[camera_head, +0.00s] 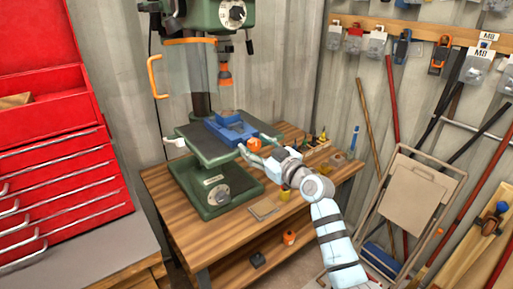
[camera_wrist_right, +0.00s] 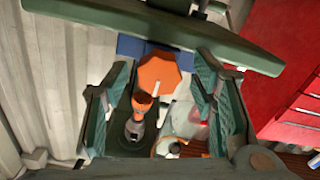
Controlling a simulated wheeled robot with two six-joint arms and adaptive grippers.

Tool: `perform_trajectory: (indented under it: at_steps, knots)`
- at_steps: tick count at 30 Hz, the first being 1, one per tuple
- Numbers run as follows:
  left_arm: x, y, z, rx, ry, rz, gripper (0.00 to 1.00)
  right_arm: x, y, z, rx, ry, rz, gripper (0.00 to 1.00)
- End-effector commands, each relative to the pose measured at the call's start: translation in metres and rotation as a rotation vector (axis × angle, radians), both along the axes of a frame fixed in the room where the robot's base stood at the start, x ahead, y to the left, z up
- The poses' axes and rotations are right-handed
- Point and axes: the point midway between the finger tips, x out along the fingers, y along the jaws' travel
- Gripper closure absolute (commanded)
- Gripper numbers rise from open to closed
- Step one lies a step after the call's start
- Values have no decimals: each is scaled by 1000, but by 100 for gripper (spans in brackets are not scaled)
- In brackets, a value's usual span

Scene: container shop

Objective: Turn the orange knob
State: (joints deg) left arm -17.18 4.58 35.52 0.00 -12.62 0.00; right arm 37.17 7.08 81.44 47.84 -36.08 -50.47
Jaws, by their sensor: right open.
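The orange knob (camera_head: 254,144) is at the near right end of the blue vise (camera_head: 232,130), on the green drill press table (camera_head: 205,150). In the right wrist view the orange knob (camera_wrist_right: 158,73) shows large, with a faceted face and a short pale bar at its lower edge. My right gripper (camera_head: 257,148) is open around the knob, one finger on each side. In the wrist view there are visible gaps between the knob and both fingers of my right gripper (camera_wrist_right: 165,88). My left gripper is out of view.
The green drill press (camera_head: 212,14) has an orange-framed clear guard (camera_head: 156,77) and an orange chuck (camera_head: 224,77) above the vise. A wooden bench (camera_head: 225,238) holds small items. A red tool cabinet (camera_head: 60,165) stands left; a folding stool (camera_head: 415,195) and poles stand right.

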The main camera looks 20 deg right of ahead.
Motion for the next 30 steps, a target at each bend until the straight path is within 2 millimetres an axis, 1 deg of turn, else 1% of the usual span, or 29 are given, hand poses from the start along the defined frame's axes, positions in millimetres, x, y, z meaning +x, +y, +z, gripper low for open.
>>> perform_trajectory:
  at_steps: [8,11,15,17,18,26,30]
  knots:
    - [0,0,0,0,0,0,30,3,1,0,-1,-1,-1,48]
    - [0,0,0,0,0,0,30,3,1,0,0,0,-1,63]
    - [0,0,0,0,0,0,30,2,1,0,0,0,-1,85]
    - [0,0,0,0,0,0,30,2,1,0,0,0,-1,95]
    - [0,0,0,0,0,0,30,2,1,0,0,1,-1,97]
    - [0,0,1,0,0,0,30,2,1,0,24,10,-1,96]
    - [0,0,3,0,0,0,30,2,1,0,71,29,-1,96]
